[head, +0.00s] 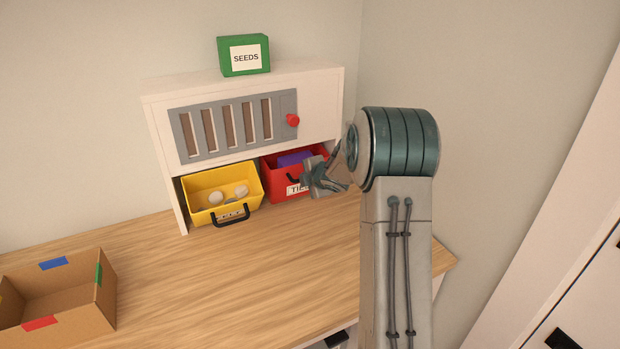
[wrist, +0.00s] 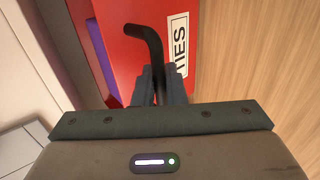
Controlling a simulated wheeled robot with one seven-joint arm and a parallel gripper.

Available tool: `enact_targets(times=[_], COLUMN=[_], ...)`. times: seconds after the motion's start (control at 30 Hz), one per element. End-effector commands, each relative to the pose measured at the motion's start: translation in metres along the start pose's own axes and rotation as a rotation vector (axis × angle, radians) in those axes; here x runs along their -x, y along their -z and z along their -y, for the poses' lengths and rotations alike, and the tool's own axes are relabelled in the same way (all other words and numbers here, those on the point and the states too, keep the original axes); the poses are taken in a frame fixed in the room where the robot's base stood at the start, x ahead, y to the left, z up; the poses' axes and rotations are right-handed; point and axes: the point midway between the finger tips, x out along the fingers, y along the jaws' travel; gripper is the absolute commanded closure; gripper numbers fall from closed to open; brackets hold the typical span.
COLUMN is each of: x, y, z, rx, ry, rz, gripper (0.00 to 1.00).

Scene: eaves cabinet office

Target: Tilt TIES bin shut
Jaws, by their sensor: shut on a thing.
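The red TIES bin (head: 288,187) sits tilted out in the right opening under the cabinet (head: 320,120), with something purple (head: 296,158) inside. Its white TIES label is partly covered by my gripper in the head view. My gripper (head: 312,178) is at the right part of the bin's front. In the wrist view the red bin front (wrist: 130,65) and its black handle (wrist: 150,40) show, and my gripper's fingers (wrist: 160,85) are shut on the handle.
A yellow bin (head: 205,184) with pale round items stands tilted out to the left of the red bin. A green SEEDS box (head: 244,56) is on top of the cabinet. A cardboard box (head: 98,300) stands at the desk's left. The desk's middle (head: 220,280) is clear.

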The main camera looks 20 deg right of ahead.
Motion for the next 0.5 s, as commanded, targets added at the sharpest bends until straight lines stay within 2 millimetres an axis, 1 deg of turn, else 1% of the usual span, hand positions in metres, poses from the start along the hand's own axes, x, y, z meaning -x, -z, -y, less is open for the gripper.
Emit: enact_targets(times=[0.03,0.1,0.5], x=[0.0000,-0.0018,-0.0076], y=[-0.0008,-0.0009,-0.0019], z=[-0.0046,-0.0066,-0.0134], rx=[0.000,0.000,-0.001], ry=[-0.002,-0.001,-0.001], rz=[0.001,0.001,0.003], gripper=[1.00,1.00,1.00])
